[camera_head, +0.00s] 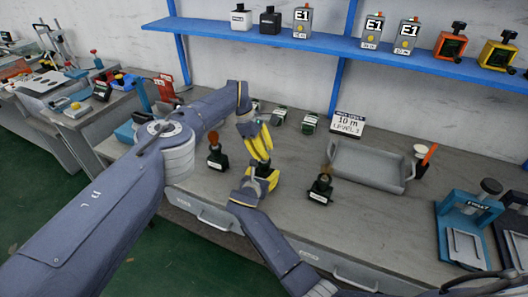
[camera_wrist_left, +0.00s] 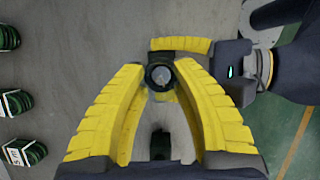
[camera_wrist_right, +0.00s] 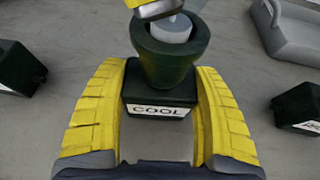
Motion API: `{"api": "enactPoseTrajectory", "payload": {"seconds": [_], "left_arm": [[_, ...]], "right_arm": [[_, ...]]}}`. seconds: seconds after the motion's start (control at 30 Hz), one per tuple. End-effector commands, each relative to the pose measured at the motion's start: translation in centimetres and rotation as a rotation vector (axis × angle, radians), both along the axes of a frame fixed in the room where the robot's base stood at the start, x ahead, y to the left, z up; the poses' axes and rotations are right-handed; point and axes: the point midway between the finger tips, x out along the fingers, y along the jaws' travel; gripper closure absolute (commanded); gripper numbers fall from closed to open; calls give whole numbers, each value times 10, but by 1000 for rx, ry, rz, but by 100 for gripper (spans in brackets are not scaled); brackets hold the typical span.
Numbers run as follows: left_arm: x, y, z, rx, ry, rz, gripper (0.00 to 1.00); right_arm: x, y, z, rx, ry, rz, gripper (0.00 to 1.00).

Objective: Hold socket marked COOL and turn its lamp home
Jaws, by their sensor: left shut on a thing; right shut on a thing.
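The dark green socket marked COOL (camera_wrist_right: 160,100) stands upright between the yellow fingers of my right gripper (camera_wrist_right: 162,78), shut on its square base, with its label facing the right wrist camera. A pale grey lamp (camera_wrist_right: 172,28) sits in the socket's round cup; how deep it sits I cannot tell. My left gripper (camera_head: 263,157) reaches down from above and is shut on the lamp, whose round end shows in the left wrist view (camera_wrist_left: 166,76). In the head view, the fingers of both grippers hide most of the lamp and socket.
A socket with a red-brown lamp (camera_head: 215,150) stands to the left, another dark socket (camera_head: 320,188) to the right. Several dark sockets (camera_head: 310,122) stand behind. A grey tray (camera_head: 365,166) lies at the back right, a blue press (camera_head: 465,222) further right. The bench front is clear.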

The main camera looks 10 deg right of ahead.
Motion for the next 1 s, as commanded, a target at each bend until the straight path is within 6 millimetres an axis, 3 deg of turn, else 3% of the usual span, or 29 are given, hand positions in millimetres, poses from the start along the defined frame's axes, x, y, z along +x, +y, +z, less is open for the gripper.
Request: {"api": "enactPoseTrajectory", "payload": {"seconds": [0.03, 0.47, 0.5, 0.7, 0.77, 1.0], "left_arm": [[0, -3, 5, -6, -1, -5, 100], [0, -3, 5, -7, -1, -10, 100], [0, -3, 5, -7, -1, -10, 70], [0, -2, 3, -5, 0, -10, 47], [0, -2, 3, -4, 0, -10, 40], [0, -1, 2, -2, 0, -9, 39]], "right_arm": [[-3, 0, -7, 2, 13, 1, 68], [-3, 0, -7, 3, 14, 1, 69], [-3, 0, -7, 3, 14, 1, 69], [-2, 0, -6, 2, 11, 1, 68], [-2, 0, -5, 2, 9, 0, 68], [-1, 0, -3, 1, 4, -1, 69]]}}
